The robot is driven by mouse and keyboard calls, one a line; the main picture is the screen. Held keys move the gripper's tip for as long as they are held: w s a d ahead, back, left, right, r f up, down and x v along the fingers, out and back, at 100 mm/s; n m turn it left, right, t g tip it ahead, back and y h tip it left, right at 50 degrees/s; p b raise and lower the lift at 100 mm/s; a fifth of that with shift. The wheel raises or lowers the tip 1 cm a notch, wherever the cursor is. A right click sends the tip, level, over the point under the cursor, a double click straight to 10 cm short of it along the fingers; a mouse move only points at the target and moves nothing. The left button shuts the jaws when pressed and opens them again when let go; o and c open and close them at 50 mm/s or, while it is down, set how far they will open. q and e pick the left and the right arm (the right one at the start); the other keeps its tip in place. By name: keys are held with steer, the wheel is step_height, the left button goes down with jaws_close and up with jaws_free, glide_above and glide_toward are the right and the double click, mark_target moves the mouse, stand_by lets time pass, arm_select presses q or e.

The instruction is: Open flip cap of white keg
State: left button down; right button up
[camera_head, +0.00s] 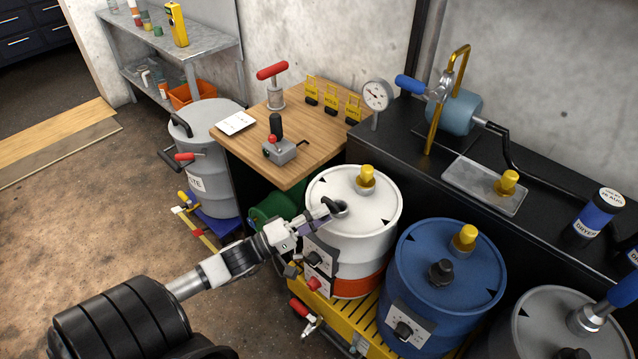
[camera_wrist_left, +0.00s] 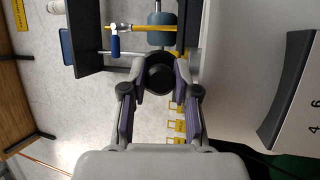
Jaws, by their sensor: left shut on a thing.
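The white keg (camera_head: 375,215) stands upright on a yellow slotted platform, with a white lid, a yellow cap (camera_head: 366,176) at the back of the lid and an orange band low on its side. My left gripper (camera_head: 333,207) reaches in from the left over the front of the lid. It is shut on the small black flip cap (camera_head: 341,209). In the left wrist view, a round black part (camera_wrist_left: 158,74) sits between the two fingertips (camera_wrist_left: 157,88). The fingers partly hide the cap, so I cannot tell how far it is raised. My right gripper is not in view.
A blue drum (camera_head: 450,283) with yellow and black caps stands close at the right, and a grey drum (camera_head: 545,330) beyond it. A wooden table (camera_head: 305,155) and a black bench (camera_head: 460,160) stand behind. Open floor (camera_head: 95,215) lies at the left.

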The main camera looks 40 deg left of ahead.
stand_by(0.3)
arm_select(q)
steer(key=c, duration=0.9)
jaws_free()
steer(key=shift+o, duration=0.2)
steer(key=shift+f, duration=0.1)
steer(key=v, duration=0.8)
